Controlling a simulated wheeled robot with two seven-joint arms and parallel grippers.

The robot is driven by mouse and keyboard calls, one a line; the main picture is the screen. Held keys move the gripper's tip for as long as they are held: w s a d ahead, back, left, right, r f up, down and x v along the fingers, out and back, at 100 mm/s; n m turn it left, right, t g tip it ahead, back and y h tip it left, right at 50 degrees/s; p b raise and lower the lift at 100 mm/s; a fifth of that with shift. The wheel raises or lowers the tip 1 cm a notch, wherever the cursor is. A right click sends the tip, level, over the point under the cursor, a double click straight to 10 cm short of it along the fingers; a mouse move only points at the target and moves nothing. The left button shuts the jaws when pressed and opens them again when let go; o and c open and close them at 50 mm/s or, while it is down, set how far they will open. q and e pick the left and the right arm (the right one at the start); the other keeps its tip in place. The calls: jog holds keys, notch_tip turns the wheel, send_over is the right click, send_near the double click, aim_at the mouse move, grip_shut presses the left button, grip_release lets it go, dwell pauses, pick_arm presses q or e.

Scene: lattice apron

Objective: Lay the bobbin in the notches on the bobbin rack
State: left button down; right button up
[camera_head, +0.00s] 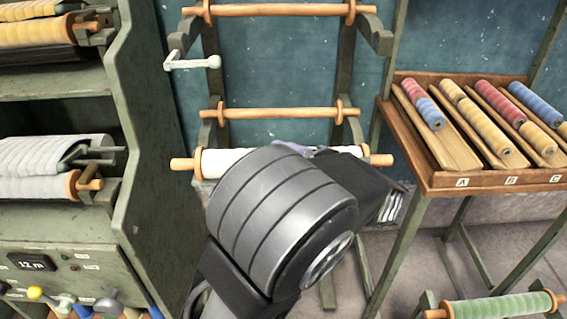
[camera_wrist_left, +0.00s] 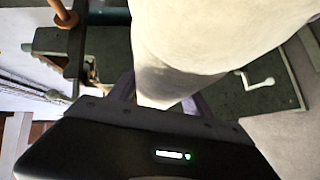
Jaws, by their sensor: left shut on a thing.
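The cream bobbin (camera_head: 215,163) has a wooden rod and wooden end discs. It lies level across the lower front of the bobbin rack (camera_head: 343,75) in the head view. My left gripper (camera_head: 296,149) is shut on its middle, with the fingers mostly hidden behind my wrist. In the left wrist view, the cream roll (camera_wrist_left: 205,40) fills the space between the purple fingers of the gripper (camera_wrist_left: 160,95). The rack's lower supports are mostly covered, so I cannot tell whether the rod touches the notches. My right gripper is not in view.
Bare wooden rods (camera_head: 280,113) span the rack above the bobbin. A white crank (camera_head: 192,62) juts out at the rack's upper left. A green cabinet (camera_head: 150,190) stands left; a wooden tray (camera_head: 440,183) with coloured rolls stands right. A green roll (camera_head: 498,308) is low right.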

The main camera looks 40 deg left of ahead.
pick_arm(q)
jog(key=shift+w+a+f+b, duration=0.25)
jog(key=shift+w+a+b, duration=0.65)
jog(key=shift+b, duration=0.35)
jog(key=w+a+b, duration=0.4)
jog(key=w+a, duration=0.3)
jog(key=w, duration=0.3)
jog(key=shift+w+a+f, duration=0.35)
jog(key=shift+w+a, duration=0.05)
jog(key=shift+s+d+p, duration=0.1)
jog(key=shift+p, duration=0.2)
jog(key=shift+f, duration=0.1)
jog(key=shift+f+b, duration=0.8)
jog(key=shift+f, duration=0.35)
jog(key=shift+f, duration=0.25)
jog(key=shift+f, duration=0.25)
